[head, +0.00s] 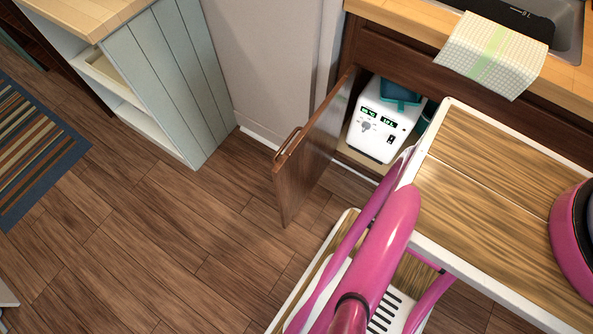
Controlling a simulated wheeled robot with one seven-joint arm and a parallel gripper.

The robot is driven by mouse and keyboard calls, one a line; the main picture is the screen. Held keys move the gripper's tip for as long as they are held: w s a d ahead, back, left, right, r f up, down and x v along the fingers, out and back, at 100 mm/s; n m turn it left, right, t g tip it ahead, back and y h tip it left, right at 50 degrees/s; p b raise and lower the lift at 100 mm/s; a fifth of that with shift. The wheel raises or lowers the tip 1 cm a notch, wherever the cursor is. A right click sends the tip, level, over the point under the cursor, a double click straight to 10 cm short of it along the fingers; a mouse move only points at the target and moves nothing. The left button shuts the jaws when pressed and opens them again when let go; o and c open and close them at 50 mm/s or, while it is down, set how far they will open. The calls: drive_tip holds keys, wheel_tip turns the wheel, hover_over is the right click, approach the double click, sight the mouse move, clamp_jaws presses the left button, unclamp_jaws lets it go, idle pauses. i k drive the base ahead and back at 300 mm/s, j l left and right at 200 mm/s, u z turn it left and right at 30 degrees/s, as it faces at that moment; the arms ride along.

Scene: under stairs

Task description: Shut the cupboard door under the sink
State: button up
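The cupboard door (313,150) under the sink is a dark brown wooden panel. It stands wide open, swung out into the room from the left side of the cupboard opening. Its handle (288,143) is near the free edge, on the left face. Inside the cupboard are a white device (372,130) with green displays and a teal container (400,91) behind it. The right part of the opening is hidden. My gripper does not show in the head view, so its distance from the door cannot be told.
The sink (570,30) is set in a wooden counter, with a checked towel (492,52) over its edge. A wood-topped structure with white edges (500,170) and pink tubes fills the lower right, close to the door. Open floor (170,240) lies left. A pale blue cabinet (165,80) stands upper left.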

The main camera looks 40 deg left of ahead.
sight(295, 174)
drive_tip(key=k+j, duration=1.15)
drive_tip(key=j, duration=0.25)
drive_tip(key=k+j, duration=0.15)
drive_tip(key=j, duration=0.15)
drive_tip(key=k+j, duration=0.1)
drive_tip(key=j, duration=0.25)
drive_tip(key=k+j, duration=0.15)
drive_tip(key=j, duration=0.2)
drive_tip(key=k+j+z, duration=0.2)
drive_tip(key=j, duration=0.3)
drive_tip(key=k+j+z, duration=0.25)
drive_tip(key=i+j+u, duration=0.2)
drive_tip(key=u, duration=0.2)
drive_tip(key=i, duration=0.1)
